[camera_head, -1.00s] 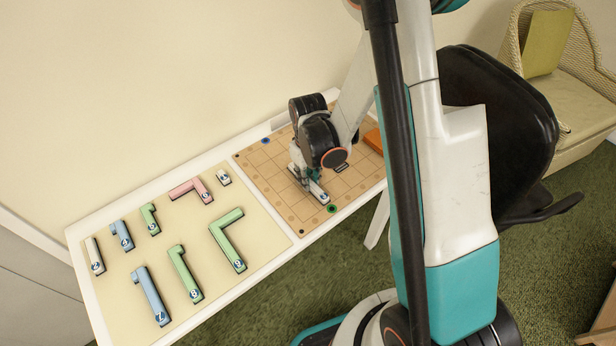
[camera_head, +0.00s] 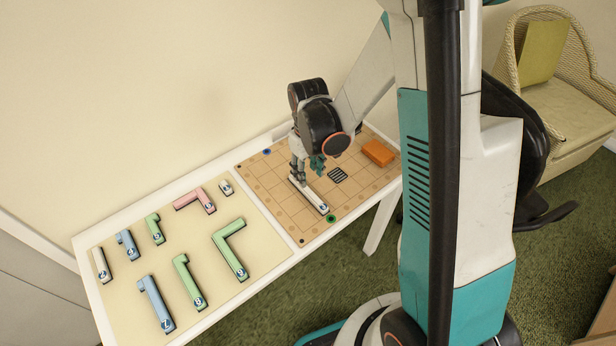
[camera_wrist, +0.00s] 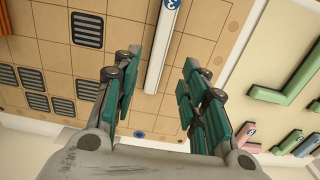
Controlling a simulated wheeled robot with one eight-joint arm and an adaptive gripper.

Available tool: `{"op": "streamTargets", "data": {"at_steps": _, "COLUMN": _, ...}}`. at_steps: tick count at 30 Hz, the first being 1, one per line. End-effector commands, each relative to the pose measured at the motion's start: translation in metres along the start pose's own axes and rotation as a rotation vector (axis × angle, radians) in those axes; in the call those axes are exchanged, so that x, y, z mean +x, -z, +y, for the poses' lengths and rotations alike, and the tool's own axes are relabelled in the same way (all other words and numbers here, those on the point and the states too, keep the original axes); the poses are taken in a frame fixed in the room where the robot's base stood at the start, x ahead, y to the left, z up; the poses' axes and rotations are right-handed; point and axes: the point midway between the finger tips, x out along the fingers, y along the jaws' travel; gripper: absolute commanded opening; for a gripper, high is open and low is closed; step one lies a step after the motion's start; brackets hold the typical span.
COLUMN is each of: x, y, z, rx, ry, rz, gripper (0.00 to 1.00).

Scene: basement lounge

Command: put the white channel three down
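The white channel three (camera_head: 310,196), a long white bar with a blue "3" mark at its near end, lies on the tan gridded board (camera_head: 285,206). My gripper (camera_head: 307,168) is just above the bar's far part. In the wrist view the two teal-padded fingers of my gripper (camera_wrist: 160,62) are wide apart and nothing is clasped. The white bar (camera_wrist: 157,65) shows between and beyond them, lying along the grid. The fingers partly hide the far end of the bar in the head view.
An orange block (camera_head: 378,153) sits at the board's right side. A dark grille (camera_head: 337,175) lies to the right of the bar. A green spot (camera_head: 331,218) is by its near end. The cream mat (camera_head: 205,238) on the left holds several numbered coloured channels.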

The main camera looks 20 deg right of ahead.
Motion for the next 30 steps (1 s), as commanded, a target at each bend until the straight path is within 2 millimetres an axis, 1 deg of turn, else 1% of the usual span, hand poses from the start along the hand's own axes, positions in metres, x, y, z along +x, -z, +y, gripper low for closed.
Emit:
{"op": "streamTargets", "data": {"at_steps": 1, "x": -0.012, "y": -0.001, "z": 0.0, "rx": 0.0, "ry": 0.0, "rz": 0.0, "gripper": 0.4}}
{"op": "streamTargets", "data": {"at_steps": 3, "x": -0.022, "y": 0.0, "z": 0.0, "rx": 0.0, "ry": 0.0, "rz": 0.0, "gripper": 0.4}}
{"op": "streamTargets", "data": {"at_steps": 6, "x": -0.032, "y": 0.0, "z": 0.0, "rx": 0.0, "ry": 0.0, "rz": 0.0, "gripper": 0.4}}
{"op": "streamTargets", "data": {"at_steps": 11, "x": -0.043, "y": -0.001, "z": 0.0, "rx": 0.003, "ry": -0.002, "rz": 0.006, "gripper": 0.4}}
{"op": "streamTargets", "data": {"at_steps": 14, "x": -0.058, "y": -0.004, "z": -0.001, "rx": 0.015, "ry": -0.009, "rz": 0.028, "gripper": 0.4}}
{"op": "streamTargets", "data": {"at_steps": 17, "x": -0.082, "y": -0.009, "z": -0.003, "rx": 0.036, "ry": -0.021, "rz": 0.07, "gripper": 0.4}}
{"op": "streamTargets", "data": {"at_steps": 21, "x": -0.121, "y": -0.022, "z": -0.007, "rx": 0.074, "ry": -0.04, "rz": 0.142, "gripper": 0.4}}
{"op": "streamTargets", "data": {"at_steps": 24, "x": -0.145, "y": -0.033, "z": -0.011, "rx": 0.101, "ry": -0.053, "rz": 0.195, "gripper": 0.4}}
{"op": "streamTargets", "data": {"at_steps": 30, "x": -0.187, "y": -0.059, "z": -0.019, "rx": 0.154, "ry": -0.072, "rz": 0.3, "gripper": 0.4}}
